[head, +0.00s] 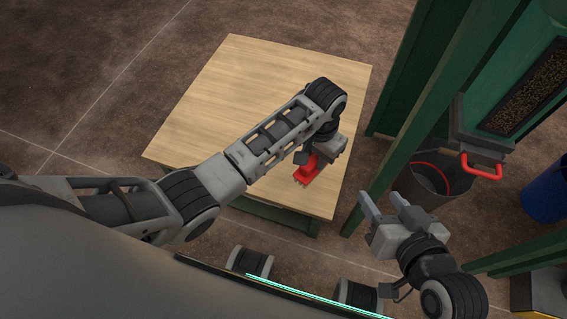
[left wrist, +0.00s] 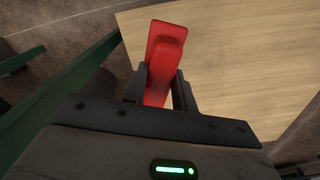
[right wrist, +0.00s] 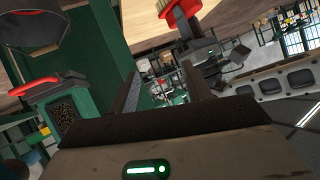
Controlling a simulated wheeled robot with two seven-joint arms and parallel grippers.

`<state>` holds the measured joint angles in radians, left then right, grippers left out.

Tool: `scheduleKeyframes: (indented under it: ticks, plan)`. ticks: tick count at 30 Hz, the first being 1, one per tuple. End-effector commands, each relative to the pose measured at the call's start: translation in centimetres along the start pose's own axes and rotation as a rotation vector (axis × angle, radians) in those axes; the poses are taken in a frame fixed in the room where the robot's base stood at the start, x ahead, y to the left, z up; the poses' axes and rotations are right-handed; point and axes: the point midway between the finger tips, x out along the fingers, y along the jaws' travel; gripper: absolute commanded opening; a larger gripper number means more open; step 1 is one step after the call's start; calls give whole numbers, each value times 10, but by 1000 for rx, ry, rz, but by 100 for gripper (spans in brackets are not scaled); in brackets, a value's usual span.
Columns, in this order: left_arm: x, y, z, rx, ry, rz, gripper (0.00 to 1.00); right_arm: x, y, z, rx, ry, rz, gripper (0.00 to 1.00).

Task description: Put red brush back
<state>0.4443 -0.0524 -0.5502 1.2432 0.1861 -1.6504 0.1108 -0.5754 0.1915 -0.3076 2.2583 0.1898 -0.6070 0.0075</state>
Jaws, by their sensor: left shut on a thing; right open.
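The red brush (head: 308,172) is at the right part of the wooden table (head: 230,90) in the head view. My left gripper (head: 320,155) is shut on it from above. In the left wrist view the red brush (left wrist: 165,50) stands between the two dark fingers, with the table top beyond it. In the right wrist view the red brush (right wrist: 183,14) shows at the top edge with pale bristles. I cannot tell whether it touches the table top. My right gripper (head: 382,202) is open and empty, off the table's right front corner.
A green frame post (head: 400,160) stands right of the table. A dark bucket (head: 425,185) and a red handle (head: 482,166) are beyond the right gripper. A blue barrel (head: 548,190) is at the far right. The table's left and back are clear.

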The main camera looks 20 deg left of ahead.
Motion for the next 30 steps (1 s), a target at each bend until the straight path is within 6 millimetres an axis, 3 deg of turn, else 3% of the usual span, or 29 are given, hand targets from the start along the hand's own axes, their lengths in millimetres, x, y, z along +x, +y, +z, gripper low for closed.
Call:
scheduleKeyframes:
  ticks: [5,12,20,26,30]
  plan:
    - [25,-47,4,-4,0,-4,1,0,-5,-5,-8,79,-21,49]
    - [64,-78,6,-2,2,-1,1,-8,-15,-20,-11,197,-58,49]
    - [77,-90,7,-1,1,-1,1,-6,-17,-24,28,222,-81,49]
    - [108,-92,7,0,1,0,1,-4,-22,-28,89,266,-122,49]
    - [110,-92,7,1,3,-1,0,-6,-24,-32,103,275,-132,49]
